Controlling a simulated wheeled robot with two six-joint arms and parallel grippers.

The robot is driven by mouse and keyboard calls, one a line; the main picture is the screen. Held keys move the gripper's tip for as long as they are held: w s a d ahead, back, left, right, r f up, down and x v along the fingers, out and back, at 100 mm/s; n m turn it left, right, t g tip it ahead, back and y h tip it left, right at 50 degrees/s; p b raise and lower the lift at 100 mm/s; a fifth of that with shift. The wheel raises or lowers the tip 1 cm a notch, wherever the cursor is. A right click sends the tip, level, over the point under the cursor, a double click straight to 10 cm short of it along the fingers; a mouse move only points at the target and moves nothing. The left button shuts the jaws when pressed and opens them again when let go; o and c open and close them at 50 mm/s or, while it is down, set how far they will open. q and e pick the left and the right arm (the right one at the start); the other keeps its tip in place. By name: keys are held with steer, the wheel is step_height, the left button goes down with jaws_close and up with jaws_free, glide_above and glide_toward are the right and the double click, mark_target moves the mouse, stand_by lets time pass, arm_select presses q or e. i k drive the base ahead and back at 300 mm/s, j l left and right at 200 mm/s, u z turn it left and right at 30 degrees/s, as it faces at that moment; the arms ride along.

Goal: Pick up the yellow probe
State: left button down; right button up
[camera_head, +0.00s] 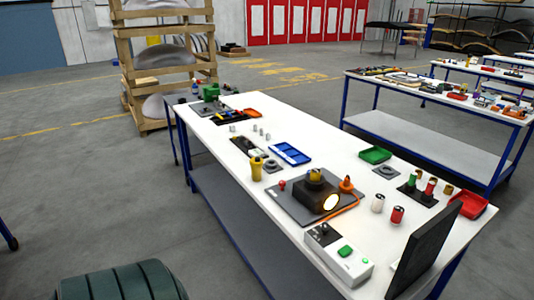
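A yellow upright piece (257,170), which looks like the yellow probe, stands on the white table (225,120) left of a dark grey plate. It is wider at the top and nothing touches it from above. A second, smaller yellow part (315,175) sits on top of a black box (312,193) on that plate; I cannot tell if it is separate. Neither of my grippers is in view.
An orange cone (346,185) with an orange cable stands right of the black box. A blue tray (290,153), a green tray (375,155), a red tray (470,205), a white control box (338,258) and a black upright panel (425,250) share the table. Grey floor is open left of it.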

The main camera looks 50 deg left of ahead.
mark_target(256, 168)
steer(key=u, duration=1.75)
